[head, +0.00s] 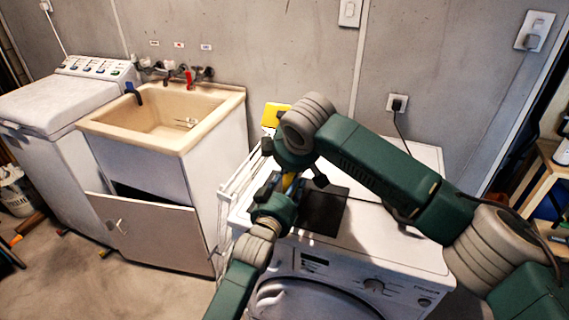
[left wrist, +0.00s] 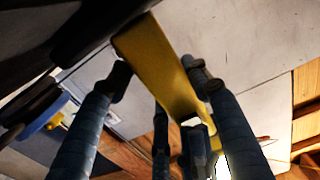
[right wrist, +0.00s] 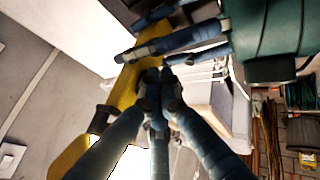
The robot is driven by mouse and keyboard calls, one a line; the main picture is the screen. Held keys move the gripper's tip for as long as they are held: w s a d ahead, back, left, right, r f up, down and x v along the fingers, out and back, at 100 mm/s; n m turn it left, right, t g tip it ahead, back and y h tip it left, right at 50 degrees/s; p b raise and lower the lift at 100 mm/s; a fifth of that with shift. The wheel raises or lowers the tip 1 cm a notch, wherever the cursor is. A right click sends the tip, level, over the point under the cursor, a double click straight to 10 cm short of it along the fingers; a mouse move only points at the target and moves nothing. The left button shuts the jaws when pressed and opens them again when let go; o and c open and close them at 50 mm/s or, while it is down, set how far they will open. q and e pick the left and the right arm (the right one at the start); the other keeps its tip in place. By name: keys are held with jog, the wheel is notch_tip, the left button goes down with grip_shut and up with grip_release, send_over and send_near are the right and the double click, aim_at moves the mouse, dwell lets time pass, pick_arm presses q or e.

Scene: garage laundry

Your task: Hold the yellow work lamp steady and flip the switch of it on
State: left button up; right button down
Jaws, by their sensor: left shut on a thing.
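The yellow work lamp (head: 277,115) stands on the white front-loading washer, its head showing behind my right wrist and a bit of its yellow body between the grippers. My left gripper (head: 288,184) is shut on the lamp's yellow body; in the left wrist view the yellow bar (left wrist: 160,70) lies between its fingers. My right gripper (right wrist: 160,90) has its fingertips drawn together, with nothing visible between them, close to the yellow post (right wrist: 125,88). Below it is the lamp head (right wrist: 70,155) with a bright white face. The switch cannot be made out.
The washer (head: 350,258) has a dark square patch (head: 324,210) on top, beside the grippers. A white wire rack (head: 235,185) stands at its left, then a beige sink (head: 160,125) with an open cabinet door. A plugged outlet (head: 397,103) is on the wall behind.

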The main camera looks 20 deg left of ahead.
pick_arm(q)
jog(key=shift+f, duration=0.15)
jog(key=shift+a, duration=0.1)
pick_arm(e)
jog(key=shift+a+r, duration=0.15)
jog(key=shift+r, duration=0.85)
pick_arm(q)
jog(key=shift+w+f, duration=0.1)
pick_arm(e)
jog(key=s+d+r, duration=0.3)
jog(key=s+r, duration=0.5)
jog(key=s, duration=0.2)
jog(key=shift+s, duration=0.15)
pick_arm(q)
jog(key=shift+f, duration=0.1)
